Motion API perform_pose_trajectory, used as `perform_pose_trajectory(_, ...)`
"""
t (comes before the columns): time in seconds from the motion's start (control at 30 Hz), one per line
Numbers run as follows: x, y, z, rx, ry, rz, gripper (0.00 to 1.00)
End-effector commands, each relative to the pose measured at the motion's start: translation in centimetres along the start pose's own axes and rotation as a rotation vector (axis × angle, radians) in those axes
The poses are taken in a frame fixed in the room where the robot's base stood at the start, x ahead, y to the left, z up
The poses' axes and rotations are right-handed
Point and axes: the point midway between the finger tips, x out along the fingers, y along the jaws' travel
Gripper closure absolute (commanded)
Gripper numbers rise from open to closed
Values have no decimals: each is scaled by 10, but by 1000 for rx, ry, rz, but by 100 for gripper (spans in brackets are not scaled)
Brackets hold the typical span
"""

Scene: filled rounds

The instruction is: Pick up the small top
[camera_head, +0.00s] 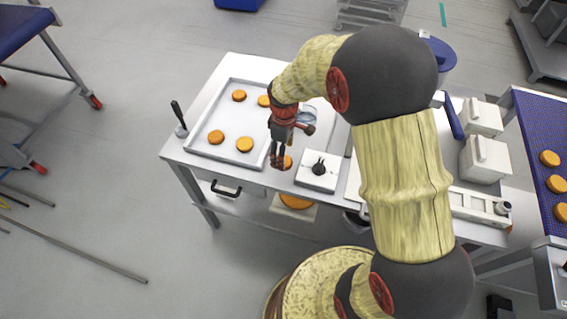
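My gripper (279,164) points down over the front edge of the white table, its narrow dark fingers close to a small orange round (287,162). The fingers partly cover this round. I cannot tell whether they touch it, or how far apart they are. Several similar orange rounds lie on the shallow tray to the left, such as one at its front (244,144) and one at its back (239,96). No piece is clearly marked as the small top. A white square block with a black knobbed piece (319,168) stands just right of my gripper.
The tray (193,142) fills the left of the table (172,154). A dark-handled tool (179,118) stands at the left edge. White boxes (484,158) stand at the right. A blue conveyor (536,120) carries more rounds. My arm hides the table's middle.

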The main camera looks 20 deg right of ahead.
Motion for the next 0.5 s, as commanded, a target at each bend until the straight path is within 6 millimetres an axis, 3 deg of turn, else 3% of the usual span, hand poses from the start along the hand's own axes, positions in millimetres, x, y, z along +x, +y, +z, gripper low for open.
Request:
perform_pose_trajectory(0.03,12,-1,-1,0,-2,-2,32)
perform_pose_trajectory(0.2,34,-1,-1,0,-2,-2,32)
perform_pose_trajectory(0.5,37,-1,-2,1,0,-1,34)
